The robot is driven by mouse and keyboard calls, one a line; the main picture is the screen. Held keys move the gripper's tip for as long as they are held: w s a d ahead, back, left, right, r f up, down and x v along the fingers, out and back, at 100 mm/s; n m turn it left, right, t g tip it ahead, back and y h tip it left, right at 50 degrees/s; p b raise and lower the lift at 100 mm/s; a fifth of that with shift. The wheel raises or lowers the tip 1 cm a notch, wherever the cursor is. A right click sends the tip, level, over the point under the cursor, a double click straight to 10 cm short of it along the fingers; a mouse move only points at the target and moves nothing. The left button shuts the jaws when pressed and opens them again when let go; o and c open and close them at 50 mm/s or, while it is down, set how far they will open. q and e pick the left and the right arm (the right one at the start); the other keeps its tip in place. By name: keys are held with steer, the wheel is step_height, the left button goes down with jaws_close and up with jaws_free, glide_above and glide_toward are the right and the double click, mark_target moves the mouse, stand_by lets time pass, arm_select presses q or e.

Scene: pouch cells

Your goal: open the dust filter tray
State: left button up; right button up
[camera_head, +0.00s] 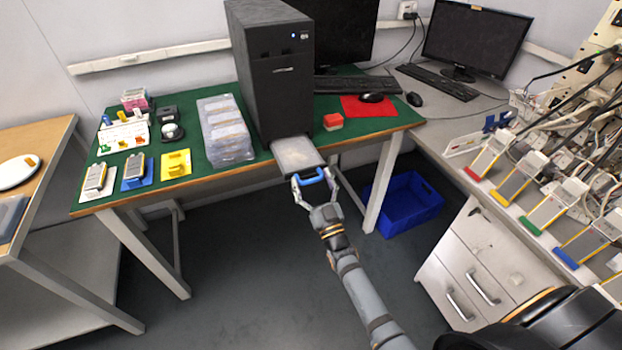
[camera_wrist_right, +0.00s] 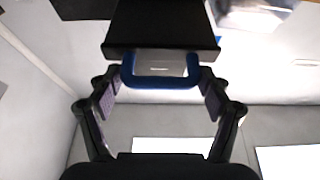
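The dust filter tray (camera_head: 298,153) is a flat, pale tray with a dark rim. It sticks out of the lower front of the black computer tower (camera_head: 278,95), past the table's front edge. Its blue U-shaped handle (camera_head: 312,177) faces me. My right gripper (camera_head: 314,180) has one finger at each end of the handle and appears to hold it across its width. In the right wrist view the blue handle (camera_wrist_right: 160,82) sits between the fingertips, and the dark tray (camera_wrist_right: 160,32) is just beyond. My left gripper is not in view.
The green-topped table (camera_head: 185,142) carries clear plastic boxes (camera_head: 226,130) and several small coloured holders left of the tower. A blue crate (camera_head: 405,202) stands on the floor to the right. The floor in front of the table is open.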

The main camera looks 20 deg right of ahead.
steer(key=shift+o, duration=0.3)
steer(key=shift+d, duration=0.1)
steer(key=shift+s+f, duration=0.15)
steer(key=shift+s, duration=0.1)
steer(key=v, duration=1.1)
steer(key=shift+s, duration=0.2)
steer(key=shift+f, duration=0.15)
